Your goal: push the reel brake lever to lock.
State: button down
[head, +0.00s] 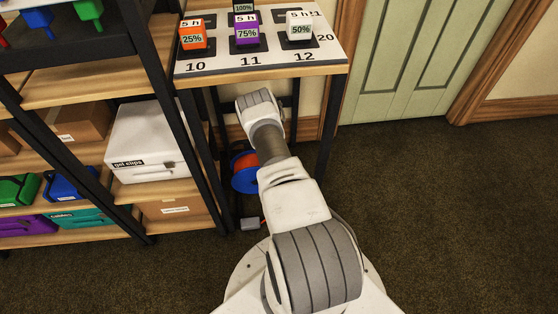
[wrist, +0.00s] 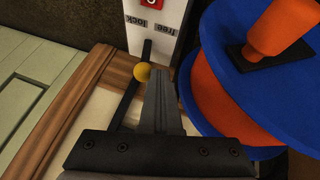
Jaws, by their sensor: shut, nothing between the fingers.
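The orange-and-blue reel (head: 244,172) stands on the floor under the table in the head view. In the wrist view its blue flange (wrist: 225,45) and orange parts fill the right side. The brake lever, a dark rod with a yellow ball (wrist: 142,72), slants below a white panel (wrist: 165,12) with the upside-down words "free" and "lock". My gripper (wrist: 165,78) is shut and empty. Its tips are just right of the yellow ball, between it and the reel; I cannot tell whether they touch. The arm hides the gripper in the head view.
A table (head: 265,75) with small numbered cubes stands above the reel. A shelf (head: 90,90) with boxes is close on the left. A small grey box (head: 250,223) lies on the floor. The carpet (head: 450,210) at right is clear, before a green door (head: 395,50).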

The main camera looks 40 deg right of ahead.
jog(key=shift+s+d+r+t+y+p, duration=0.15)
jog(key=shift+d+r+t+y+p, duration=0.15)
jog(key=shift+d+r+y, duration=0.15)
jog(key=shift+s+d+r+b, duration=0.1)
jog(key=shift+s+d+b, duration=0.35)
jog(key=shift+d, duration=0.3)
jog(key=shift+r, duration=0.15)
jog(key=shift+r+p, duration=0.5)
jog(key=shift+r, duration=0.25)
jog(key=shift+r, duration=0.15)
